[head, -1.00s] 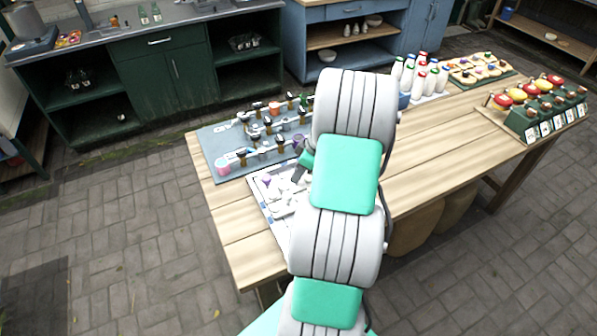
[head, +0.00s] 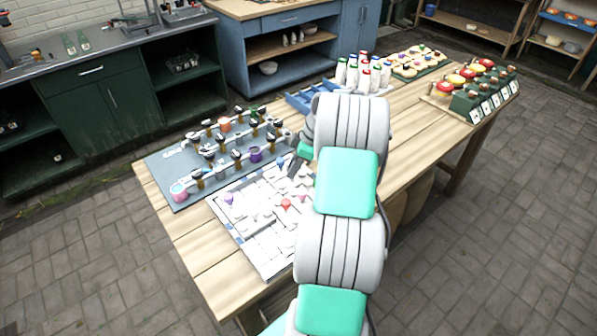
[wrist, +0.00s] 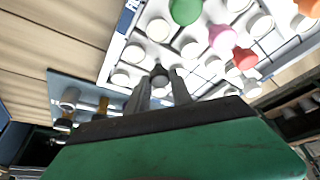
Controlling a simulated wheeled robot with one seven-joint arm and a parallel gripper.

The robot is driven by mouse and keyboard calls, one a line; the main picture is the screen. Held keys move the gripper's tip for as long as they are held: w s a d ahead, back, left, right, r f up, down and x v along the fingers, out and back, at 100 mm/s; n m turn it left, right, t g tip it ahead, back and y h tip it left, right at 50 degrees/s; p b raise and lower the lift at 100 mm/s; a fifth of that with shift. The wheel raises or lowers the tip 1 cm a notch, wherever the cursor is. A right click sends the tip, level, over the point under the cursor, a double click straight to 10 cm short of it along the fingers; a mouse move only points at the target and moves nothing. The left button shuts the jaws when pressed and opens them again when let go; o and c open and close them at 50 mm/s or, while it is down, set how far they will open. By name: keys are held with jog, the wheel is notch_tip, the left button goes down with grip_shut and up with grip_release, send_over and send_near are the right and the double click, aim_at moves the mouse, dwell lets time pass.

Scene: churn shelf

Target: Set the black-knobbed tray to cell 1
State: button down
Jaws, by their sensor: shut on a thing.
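The white tray board (head: 240,243) lies on the table's near left part, with several small white trays and a few coloured knobs. In the wrist view the board (wrist: 118,52) fills the top, and the black knob (wrist: 160,72) stands between my fingertips. My gripper (wrist: 160,84) is shut on that black-knobbed tray. In the head view my dark gripper (head: 299,168) is over the board's far right edge. My arm hides the board's right part and the held tray there. I cannot make out any cell numbers.
A grey-blue board (head: 168,160) with several upright pegs and cups stands just behind the tray board. A blue crate (head: 302,100), white bottles (head: 365,75) and a green rack (head: 478,100) stand farther along the table. The table's front left strip is clear.

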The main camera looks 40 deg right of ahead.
jog(key=shift+w+d+r, duration=0.1)
jog(key=shift+d, duration=0.05)
jog(key=c, duration=1.1)
grip_release()
jog(key=shift+c, duration=0.2)
jog(key=shift+d, duration=0.1)
jog(key=v, duration=0.7)
jog(key=shift+s+r+b, duration=0.25)
jog(key=shift+r+b, duration=0.05)
jog(key=shift+b, duration=0.05)
